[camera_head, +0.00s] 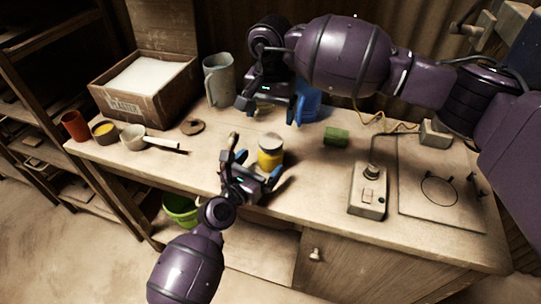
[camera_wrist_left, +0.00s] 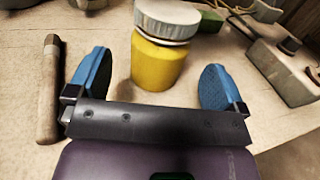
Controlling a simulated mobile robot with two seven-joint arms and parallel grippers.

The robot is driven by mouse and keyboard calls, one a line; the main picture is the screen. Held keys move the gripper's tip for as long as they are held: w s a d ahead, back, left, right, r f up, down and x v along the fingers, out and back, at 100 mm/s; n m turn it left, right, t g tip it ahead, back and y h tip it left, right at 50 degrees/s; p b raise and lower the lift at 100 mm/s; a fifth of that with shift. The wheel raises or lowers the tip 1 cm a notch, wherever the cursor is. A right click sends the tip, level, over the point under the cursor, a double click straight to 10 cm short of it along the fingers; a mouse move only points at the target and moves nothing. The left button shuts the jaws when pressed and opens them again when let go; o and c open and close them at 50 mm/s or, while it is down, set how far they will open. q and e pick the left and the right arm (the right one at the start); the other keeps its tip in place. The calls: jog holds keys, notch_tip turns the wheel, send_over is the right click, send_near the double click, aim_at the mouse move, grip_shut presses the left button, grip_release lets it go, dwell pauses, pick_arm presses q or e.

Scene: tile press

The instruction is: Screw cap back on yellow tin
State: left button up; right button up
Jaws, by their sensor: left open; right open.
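The yellow tin (camera_head: 270,160) stands upright near the front edge of the bench. Its pale grey cap (camera_head: 270,141) sits on top; I cannot tell whether it is threaded on. My left gripper (camera_head: 258,168) is open at the tin's front side. In the left wrist view, the tin (camera_wrist_left: 157,65) and cap (camera_wrist_left: 168,18) show beyond and between the spread blue fingers of the left gripper (camera_wrist_left: 152,85), with gaps on both sides. My right gripper (camera_head: 272,108) is open and empty, above the bench behind the tin.
A wooden-handled tool (camera_wrist_left: 48,95) lies left of the left gripper. A green block (camera_head: 336,136), a control box (camera_head: 367,191) and a plate (camera_head: 436,185) are to the right. A blue container (camera_head: 309,105) and grey jug (camera_head: 218,80) stand behind. A plaster box (camera_head: 142,100) and cups are left.

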aim_at(264, 160)
pick_arm(q)
jog(key=shift+x, duration=2.25)
jog(key=c, duration=1.8)
pick_arm(e)
jog(key=m, duration=0.4)
jog(key=shift+m, duration=0.3)
jog(key=shift+f, duration=0.1)
jog(key=shift+f, duration=3.9)
